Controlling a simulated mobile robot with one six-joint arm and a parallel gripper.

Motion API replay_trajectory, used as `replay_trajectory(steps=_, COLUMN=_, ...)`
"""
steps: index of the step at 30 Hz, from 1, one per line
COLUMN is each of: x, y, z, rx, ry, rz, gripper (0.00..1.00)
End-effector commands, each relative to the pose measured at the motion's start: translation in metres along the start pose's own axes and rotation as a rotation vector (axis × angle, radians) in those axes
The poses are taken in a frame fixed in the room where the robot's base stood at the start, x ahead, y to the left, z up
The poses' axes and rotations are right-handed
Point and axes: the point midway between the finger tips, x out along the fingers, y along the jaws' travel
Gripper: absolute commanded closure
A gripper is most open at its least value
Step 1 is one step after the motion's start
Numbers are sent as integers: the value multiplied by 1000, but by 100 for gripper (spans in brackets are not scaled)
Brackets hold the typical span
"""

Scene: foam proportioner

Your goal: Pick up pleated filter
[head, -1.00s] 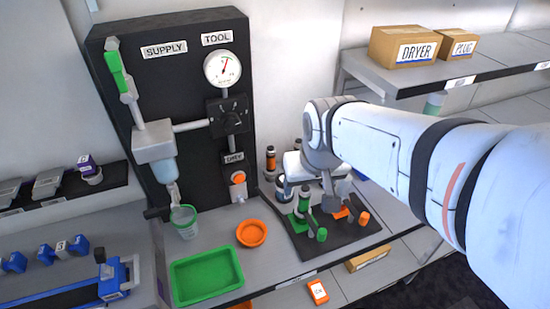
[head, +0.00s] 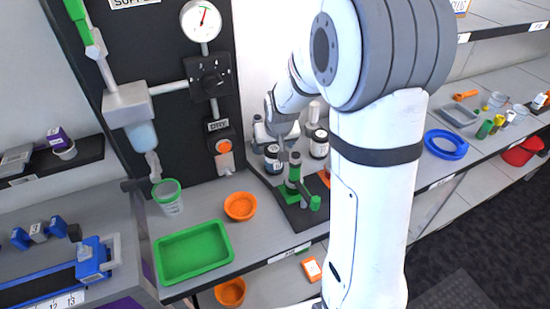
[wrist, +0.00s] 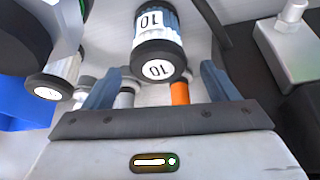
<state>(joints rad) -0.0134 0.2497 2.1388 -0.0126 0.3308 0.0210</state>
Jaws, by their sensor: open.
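A cylinder with black end caps, a ridged blue-grey side and a white "10" label, which looks like the pleated filter (wrist: 157,30), shows in the wrist view. My gripper (wrist: 162,72) is open. Its two blue-grey fingers stand left and right of the cylinder's near end, with visible gaps, and nothing is held. In the head view, a dark-capped cylinder with a white label (head: 273,157) stands just below my gripper (head: 270,142), but I cannot tell if it is the same one. My wrist partly hides the fingers there.
A second cylinder (wrist: 48,88) lies left of my fingers. An orange bowl (head: 240,206) and green tray (head: 194,251) are in front. The dark panel (head: 190,90) rises behind.

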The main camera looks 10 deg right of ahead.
Motion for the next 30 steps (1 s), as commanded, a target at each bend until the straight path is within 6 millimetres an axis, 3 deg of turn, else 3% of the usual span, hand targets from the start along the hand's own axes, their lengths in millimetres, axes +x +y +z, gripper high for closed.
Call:
replay_trajectory(steps=9, x=39, y=2, z=5, rx=1, ry=-4, rz=0, gripper=20)
replay_trajectory(steps=18, x=43, y=2, z=4, rx=1, ry=-1, rz=1, gripper=20)
replay_trajectory(steps=30, x=43, y=2, z=4, rx=2, ry=-1, rz=1, gripper=52)
